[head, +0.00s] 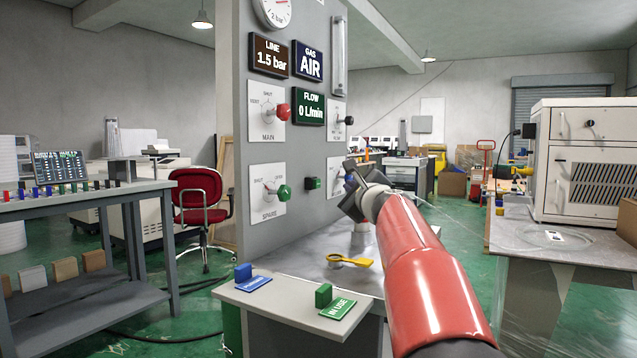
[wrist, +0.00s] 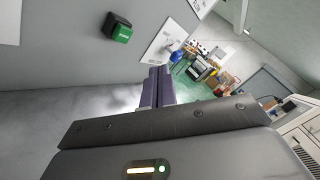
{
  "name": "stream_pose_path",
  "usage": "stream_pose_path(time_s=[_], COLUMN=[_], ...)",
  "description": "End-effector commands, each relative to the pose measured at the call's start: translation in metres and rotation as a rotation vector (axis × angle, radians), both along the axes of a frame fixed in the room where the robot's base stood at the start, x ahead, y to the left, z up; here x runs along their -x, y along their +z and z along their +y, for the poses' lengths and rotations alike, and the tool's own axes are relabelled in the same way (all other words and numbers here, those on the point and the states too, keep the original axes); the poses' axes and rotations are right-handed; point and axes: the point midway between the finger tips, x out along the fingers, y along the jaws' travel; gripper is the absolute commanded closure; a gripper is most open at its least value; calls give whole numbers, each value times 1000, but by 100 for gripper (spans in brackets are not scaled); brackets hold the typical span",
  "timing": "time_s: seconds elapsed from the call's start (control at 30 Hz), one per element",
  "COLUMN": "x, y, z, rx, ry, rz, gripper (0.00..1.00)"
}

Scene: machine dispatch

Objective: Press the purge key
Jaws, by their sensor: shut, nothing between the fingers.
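A green push key in a black housing (head: 312,183) is on the grey panel, low and right of centre. It also shows at the upper left of the wrist view (wrist: 122,34). Any word on it is too small to read. My gripper (head: 352,168) is in front of the panel, to the right of the key in the head view and apart from it. In the wrist view its two dark fingers (wrist: 157,85) are together and empty, below and right of the key. My gripper hides part of the plate behind it.
The panel (head: 240,218) also carries a red MAIN knob (head: 283,110), a green SPARE knob (head: 284,192), a black knob (head: 348,120) and a blue knob (wrist: 176,57). A yellow spanner-like tag (head: 350,261) lies on the bench below. Signs read LINE 1.5 bar, GAS AIR, FLOW 0 L/min.

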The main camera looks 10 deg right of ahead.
Motion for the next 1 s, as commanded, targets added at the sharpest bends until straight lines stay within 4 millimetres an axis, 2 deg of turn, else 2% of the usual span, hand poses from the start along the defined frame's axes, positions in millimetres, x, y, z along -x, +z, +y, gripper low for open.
stream_pose_path(time_s=[0.13,0.4,1.0], x=[-13,-28,-31], y=[1,1,0], z=[19,38,43], rx=[2,1,0], ry=[1,-1,-1], rz=[1,0,0], gripper=[100,100,100])
